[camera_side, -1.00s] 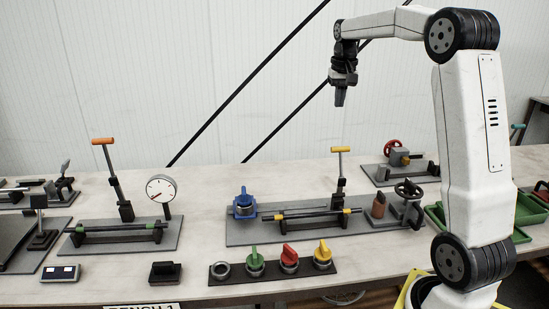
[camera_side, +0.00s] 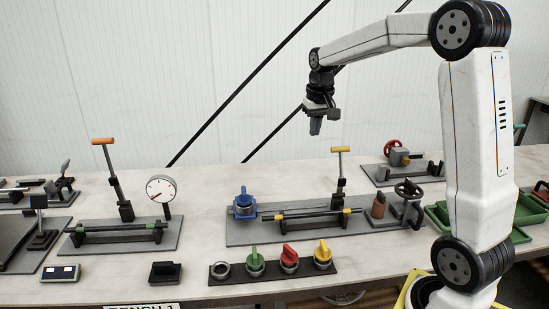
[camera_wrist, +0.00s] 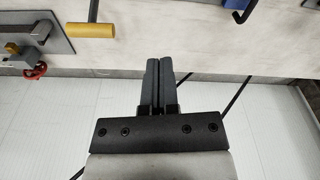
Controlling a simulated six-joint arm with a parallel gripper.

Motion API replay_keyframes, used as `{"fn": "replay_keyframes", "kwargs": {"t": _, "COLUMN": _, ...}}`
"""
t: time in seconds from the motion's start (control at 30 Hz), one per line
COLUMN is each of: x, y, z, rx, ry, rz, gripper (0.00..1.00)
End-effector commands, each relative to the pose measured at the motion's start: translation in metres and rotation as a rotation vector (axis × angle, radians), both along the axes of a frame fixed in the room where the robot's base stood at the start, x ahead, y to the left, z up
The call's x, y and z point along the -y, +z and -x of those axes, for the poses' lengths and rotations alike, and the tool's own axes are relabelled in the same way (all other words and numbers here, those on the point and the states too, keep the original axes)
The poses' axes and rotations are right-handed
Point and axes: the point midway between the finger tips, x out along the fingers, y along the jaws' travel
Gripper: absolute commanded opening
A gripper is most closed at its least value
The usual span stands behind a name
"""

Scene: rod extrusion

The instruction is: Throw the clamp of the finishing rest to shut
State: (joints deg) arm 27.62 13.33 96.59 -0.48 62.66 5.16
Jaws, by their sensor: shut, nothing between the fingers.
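Two stations have upright throw levers, and I cannot tell by a label which is the finishing rest. The yellow-handled lever (camera_side: 340,165) stands up at the back of the middle plate, behind a dark rod (camera_side: 300,214) lying across yellow-marked supports. Its yellow grip (camera_wrist: 90,30) shows at upper left in the wrist view. The orange-handled lever (camera_side: 113,175) stands up, leaning slightly, on the left plate behind a rod with green marks (camera_side: 120,228). My gripper (camera_side: 316,128) is shut and empty, pointing down above and slightly left of the yellow grip. Its closed fingers (camera_wrist: 160,72) show in the wrist view.
A dial gauge (camera_side: 161,189) stands beside the orange lever. A blue clamp-like part (camera_side: 244,206) and a black handwheel (camera_side: 408,190) flank the yellow-marked rod. Coloured knobs (camera_side: 289,258) line the front. A red handwheel (camera_side: 393,147) sits behind. Air around my gripper is clear.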

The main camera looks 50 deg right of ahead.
Motion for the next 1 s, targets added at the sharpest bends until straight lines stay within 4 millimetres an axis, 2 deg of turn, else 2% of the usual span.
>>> {"fn": "replay_keyframes", "kwargs": {"t": 0.53, "x": -0.063, "y": -0.046, "z": 0.007, "rx": 0.021, "ry": 0.143, "rz": 0.011, "gripper": 0.0}}
{"fn": "replay_keyframes", "kwargs": {"t": 1.0, "x": -0.113, "y": -0.083, "z": 0.027, "rx": 0.042, "ry": 0.266, "rz": 0.019, "gripper": 0.0}}
